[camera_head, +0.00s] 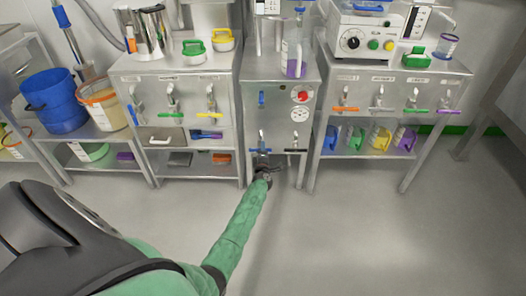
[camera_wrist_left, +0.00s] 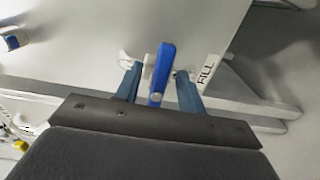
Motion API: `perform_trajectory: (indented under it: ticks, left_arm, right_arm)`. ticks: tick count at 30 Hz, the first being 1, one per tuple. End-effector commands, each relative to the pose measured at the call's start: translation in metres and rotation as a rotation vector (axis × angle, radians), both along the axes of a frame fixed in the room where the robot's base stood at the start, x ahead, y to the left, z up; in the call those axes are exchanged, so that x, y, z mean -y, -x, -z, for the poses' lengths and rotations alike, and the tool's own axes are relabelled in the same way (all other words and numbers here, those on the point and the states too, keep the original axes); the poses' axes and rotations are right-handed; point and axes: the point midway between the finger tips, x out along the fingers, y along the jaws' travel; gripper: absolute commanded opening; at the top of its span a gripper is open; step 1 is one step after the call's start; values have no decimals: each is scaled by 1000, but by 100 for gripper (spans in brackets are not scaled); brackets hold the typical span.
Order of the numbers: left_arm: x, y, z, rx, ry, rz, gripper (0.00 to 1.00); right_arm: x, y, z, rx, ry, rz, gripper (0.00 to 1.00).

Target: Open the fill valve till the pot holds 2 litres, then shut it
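The fill valve has a blue lever (camera_wrist_left: 162,72), beside a label reading FILL (camera_wrist_left: 207,69) in the left wrist view. In the head view the blue lever (camera_head: 260,151) lies about level, low on the front of the middle steel cabinet (camera_head: 280,125). My left gripper (camera_head: 262,172) is just in front of it and below. In the left wrist view its two fingers (camera_wrist_left: 158,90) stand apart, one on each side of the lever, with gaps showing. A clear upright vessel (camera_head: 293,50) with purple in its lower part stands on the cabinet; I cannot tell whether it is the pot. My right gripper is out of view.
A black-handled valve (camera_head: 296,151) sits right of the blue lever. Benches with coloured taps (camera_head: 378,108) stand on both sides. A blue bucket (camera_head: 53,100) is at left. The floor in front is clear.

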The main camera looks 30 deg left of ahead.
Motion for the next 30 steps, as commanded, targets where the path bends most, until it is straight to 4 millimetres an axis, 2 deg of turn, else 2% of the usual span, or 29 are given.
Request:
perform_trajectory:
  ticks: [5, 15, 21, 30]
  left_arm:
    - [3, 5, -1, 1, 1, 0, 39]
    - [28, 46, 0, -1, 1, 0, 39]
    - [39, 63, 1, -1, 1, 0, 39]
    - [41, 66, 0, 0, 0, 0, 39]
  right_arm:
    - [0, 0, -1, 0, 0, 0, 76]
    - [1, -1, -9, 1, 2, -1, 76]
    - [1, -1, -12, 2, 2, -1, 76]
    - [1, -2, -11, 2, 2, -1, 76]
